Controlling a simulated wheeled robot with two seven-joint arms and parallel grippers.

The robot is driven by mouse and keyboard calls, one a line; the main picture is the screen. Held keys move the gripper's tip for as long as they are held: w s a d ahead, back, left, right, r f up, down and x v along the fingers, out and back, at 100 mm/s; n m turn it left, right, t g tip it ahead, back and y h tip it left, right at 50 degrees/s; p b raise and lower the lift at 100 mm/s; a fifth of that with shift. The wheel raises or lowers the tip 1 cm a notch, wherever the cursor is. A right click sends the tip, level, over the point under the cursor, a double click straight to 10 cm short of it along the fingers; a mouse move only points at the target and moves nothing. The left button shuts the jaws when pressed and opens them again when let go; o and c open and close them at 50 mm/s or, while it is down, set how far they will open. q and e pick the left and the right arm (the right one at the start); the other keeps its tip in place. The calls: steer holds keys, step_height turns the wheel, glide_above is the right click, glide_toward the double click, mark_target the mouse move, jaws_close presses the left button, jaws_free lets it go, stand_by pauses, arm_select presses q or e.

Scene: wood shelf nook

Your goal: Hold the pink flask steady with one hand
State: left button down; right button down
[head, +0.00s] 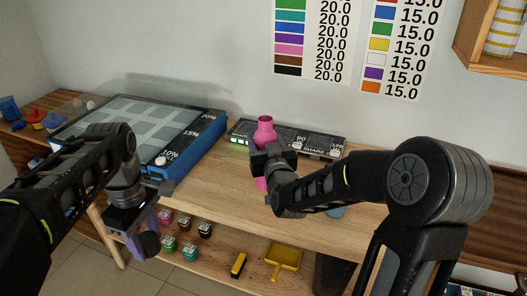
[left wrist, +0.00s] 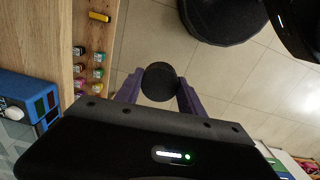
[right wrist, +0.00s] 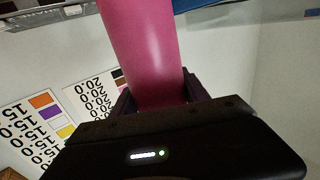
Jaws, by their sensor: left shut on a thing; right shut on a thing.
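The pink flask (head: 265,132) stands upright over the middle of the wooden table. My right gripper (head: 268,158) is shut around its body and hides part of it; the neck shows above and a bit of pink below. In the right wrist view the flask (right wrist: 143,45) fills the space between the fingers. I cannot tell whether its base touches the table. My left gripper (head: 145,235) is in front of the table edge, shut on a dark round object (left wrist: 159,82), which sits between its purple fingers, well apart from the flask.
A blue-framed panel with grey squares (head: 128,117) covers the table's left. A dark labelled rack (head: 315,140) lies behind the flask. The lower shelf holds several small jars (head: 190,253), a yellow block (head: 238,265) and a yellow tray (head: 283,255). The table between panel and flask is clear.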

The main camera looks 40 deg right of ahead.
arm_select(q)
steer(key=shift+f, duration=0.1)
arm_select(e)
step_height(320, 180, down, 4)
steer(key=shift+r, duration=0.15)
arm_select(q)
steer(key=shift+f+b, duration=0.25)
steer(key=shift+b, duration=0.1)
arm_select(e)
steer(key=shift+f, duration=0.2)
arm_select(q)
steer(key=shift+r, duration=0.1)
arm_select(e)
steer(key=c, duration=0.6)
jaws_free()
steer(key=shift+o, duration=0.2)
steer(key=shift+r, duration=0.1)
